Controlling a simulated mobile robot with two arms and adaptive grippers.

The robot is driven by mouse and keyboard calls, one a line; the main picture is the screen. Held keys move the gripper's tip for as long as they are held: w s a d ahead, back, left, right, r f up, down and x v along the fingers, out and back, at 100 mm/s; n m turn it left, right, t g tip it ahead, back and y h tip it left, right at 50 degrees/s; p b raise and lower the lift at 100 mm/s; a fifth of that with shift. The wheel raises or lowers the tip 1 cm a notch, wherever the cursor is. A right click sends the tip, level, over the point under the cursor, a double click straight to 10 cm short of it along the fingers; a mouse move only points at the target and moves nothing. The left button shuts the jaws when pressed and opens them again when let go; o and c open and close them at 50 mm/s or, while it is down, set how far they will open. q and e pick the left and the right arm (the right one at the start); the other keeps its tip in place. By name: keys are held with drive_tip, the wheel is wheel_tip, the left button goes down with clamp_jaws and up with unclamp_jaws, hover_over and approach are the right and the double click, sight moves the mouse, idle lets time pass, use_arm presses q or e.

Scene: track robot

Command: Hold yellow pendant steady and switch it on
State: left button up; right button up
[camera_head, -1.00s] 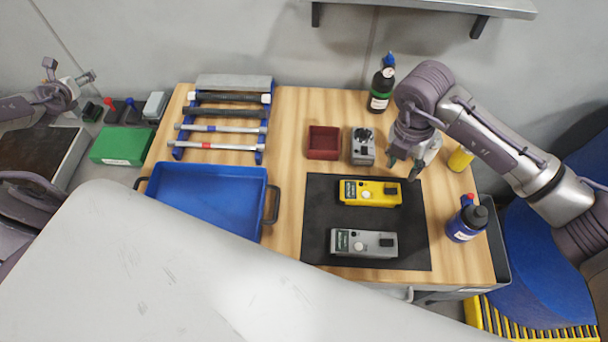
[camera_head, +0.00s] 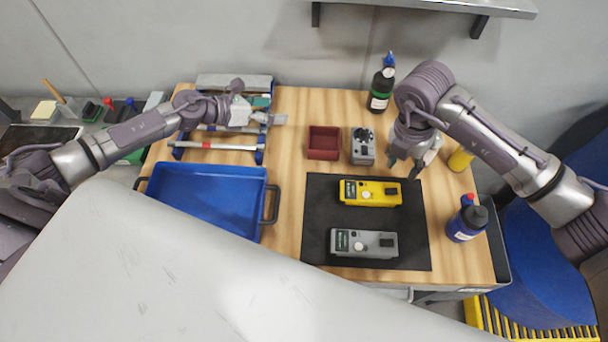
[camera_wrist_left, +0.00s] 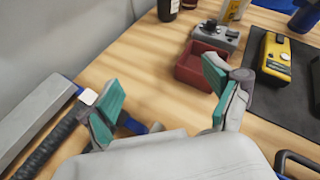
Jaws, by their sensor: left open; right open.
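The yellow pendant (camera_head: 371,192) lies on a black mat (camera_head: 318,215) on the wooden table, with a pale round knob and a dark block on its top. It also shows at the right of the left wrist view (camera_wrist_left: 275,60). My right gripper (camera_head: 405,172) is open and empty, just above and right of the yellow pendant's far edge, apart from it as far as I can tell. My left gripper (camera_head: 275,118) is open and empty over the table, left of the red bin; its two teal-padded fingers (camera_wrist_left: 160,100) show in the left wrist view.
A grey pendant (camera_head: 364,243) lies nearer on the mat. A red bin (camera_head: 323,143) and grey control box (camera_head: 362,147) stand behind. A blue tray (camera_head: 208,200), tool rack (camera_head: 215,146), dark bottle (camera_head: 381,90) and blue bottle (camera_head: 466,222) surround the work area.

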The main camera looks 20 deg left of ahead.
use_arm(q)
drive_tip(key=s+d+m+g+h, duration=0.2)
drive_tip(key=s+d+m+h, duration=0.15)
drive_tip(key=d, duration=0.65)
drive_tip(key=m+g, duration=0.3)
drive_tip(key=m, duration=0.3)
approach(351, 190)
drive_tip(key=shift+h, duration=0.45)
drive_tip(key=x, duration=1.1)
drive_tip(key=shift+w+d+f, duration=0.1)
drive_tip(key=shift+w+f, duration=0.1)
drive_tip(key=shift+f, duration=0.25)
drive_tip(key=shift+c, duration=0.2)
